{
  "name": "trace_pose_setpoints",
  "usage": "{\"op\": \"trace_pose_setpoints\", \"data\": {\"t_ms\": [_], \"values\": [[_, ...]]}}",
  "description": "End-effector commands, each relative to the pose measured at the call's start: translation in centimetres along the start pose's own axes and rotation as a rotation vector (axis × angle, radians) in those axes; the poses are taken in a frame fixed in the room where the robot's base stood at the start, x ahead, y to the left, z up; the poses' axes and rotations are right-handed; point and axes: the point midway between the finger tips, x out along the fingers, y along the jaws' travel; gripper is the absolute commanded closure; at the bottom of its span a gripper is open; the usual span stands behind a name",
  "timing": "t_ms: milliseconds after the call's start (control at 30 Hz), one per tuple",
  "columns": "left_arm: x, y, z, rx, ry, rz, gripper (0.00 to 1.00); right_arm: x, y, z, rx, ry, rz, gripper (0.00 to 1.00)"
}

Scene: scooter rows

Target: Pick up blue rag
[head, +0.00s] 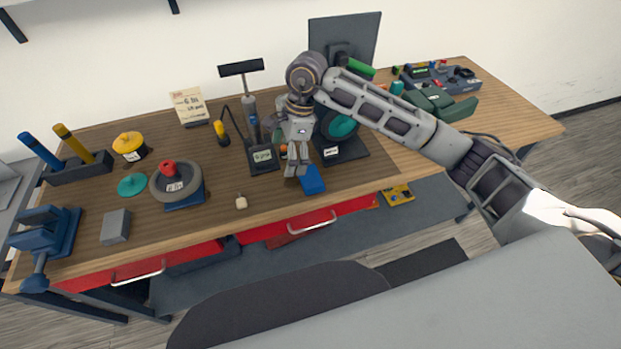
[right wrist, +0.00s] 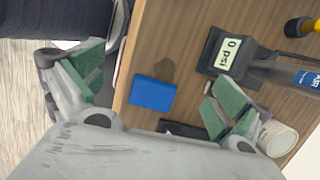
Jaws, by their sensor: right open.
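The blue rag (head: 313,180) is a small flat blue block-like piece at the front edge of the wooden workbench, right of the middle. It also shows in the right wrist view (right wrist: 152,93), lying on the wood close to the bench edge. My right gripper (head: 297,172) hangs over the bench just left of the rag in the head view. In the right wrist view its green-padded fingers (right wrist: 160,92) are wide apart with the rag between them in the picture, and nothing is held. The height gap cannot be told. My left gripper is not in view.
A pressure gauge box (right wrist: 227,52) reading 0 psi and its pump stand beside the rag. A wheel on a dark stand (head: 338,148) is behind it. A grey tyre ring (head: 176,183), teal disc (head: 132,184) and blue vise (head: 45,235) are left. Red drawers (head: 300,226) sit below the edge.

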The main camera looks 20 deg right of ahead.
Motion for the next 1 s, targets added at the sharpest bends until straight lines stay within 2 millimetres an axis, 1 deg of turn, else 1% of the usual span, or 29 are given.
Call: {"op": "trace_pose_setpoints", "data": {"t_ms": [33,100,200,300,433,733,867,1000], "values": [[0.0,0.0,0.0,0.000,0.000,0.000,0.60,-0.6,-0.5,-1.3,0.001,0.055,-0.007,0.00],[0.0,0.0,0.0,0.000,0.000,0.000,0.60,-1.2,-0.9,-3.0,0.004,0.127,-0.012,0.00],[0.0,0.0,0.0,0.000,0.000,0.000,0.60,-2.1,-1.3,-4.9,0.010,0.202,-0.016,0.00],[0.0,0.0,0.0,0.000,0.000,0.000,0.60,-2.5,-1.5,-5.9,0.014,0.245,-0.017,0.00],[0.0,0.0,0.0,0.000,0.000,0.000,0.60,-2.7,-1.5,-6.2,0.015,0.260,-0.017,0.00],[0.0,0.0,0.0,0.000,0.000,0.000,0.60,-2.6,-1.5,-6.2,0.015,0.258,-0.016,0.00],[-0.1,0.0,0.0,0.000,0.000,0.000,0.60,-2.1,-1.5,-6.3,0.016,0.258,-0.015,0.00],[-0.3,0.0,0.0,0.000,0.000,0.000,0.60,-0.9,-1.5,-6.6,0.016,0.257,-0.014,0.00]]}}
